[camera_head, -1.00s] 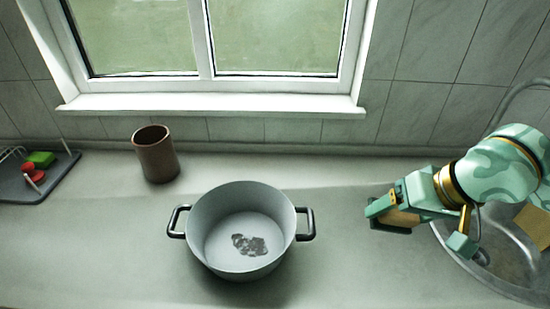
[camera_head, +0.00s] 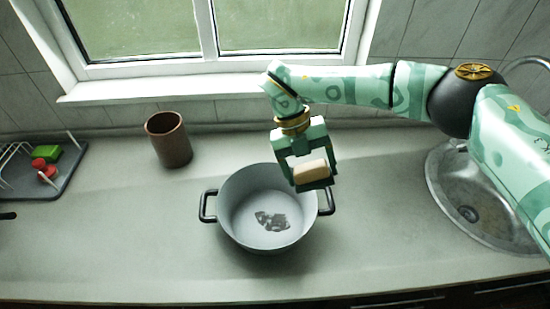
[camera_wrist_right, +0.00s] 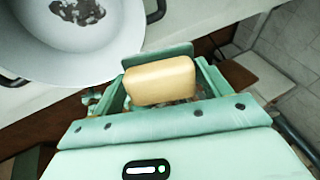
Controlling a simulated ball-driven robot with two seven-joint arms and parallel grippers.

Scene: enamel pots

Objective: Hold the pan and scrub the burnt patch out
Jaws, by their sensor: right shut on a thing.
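The pan is a grey two-handled pot (camera_head: 240,231) standing upright on the counter in the head view. A dark, uneven burnt patch (camera_head: 272,221) lies on its inside floor, and it also shows in the wrist view (camera_wrist_right: 78,11). My right gripper (camera_head: 309,172) is shut on a tan sponge-like block (camera_head: 311,170), which fills the middle of the wrist view (camera_wrist_right: 160,82). The gripper is over the pot's right back rim, with the block above and apart from the burnt patch. It hides part of the rim and right handle. My left gripper is not in view.
A brown cup (camera_head: 168,140) stands behind the pot to the left. A dark rack tray (camera_head: 40,187) with green and red items is at the far left. A round steel sink (camera_head: 468,190) is at the right. A dark object (camera_head: 7,216) is cut off by the left edge.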

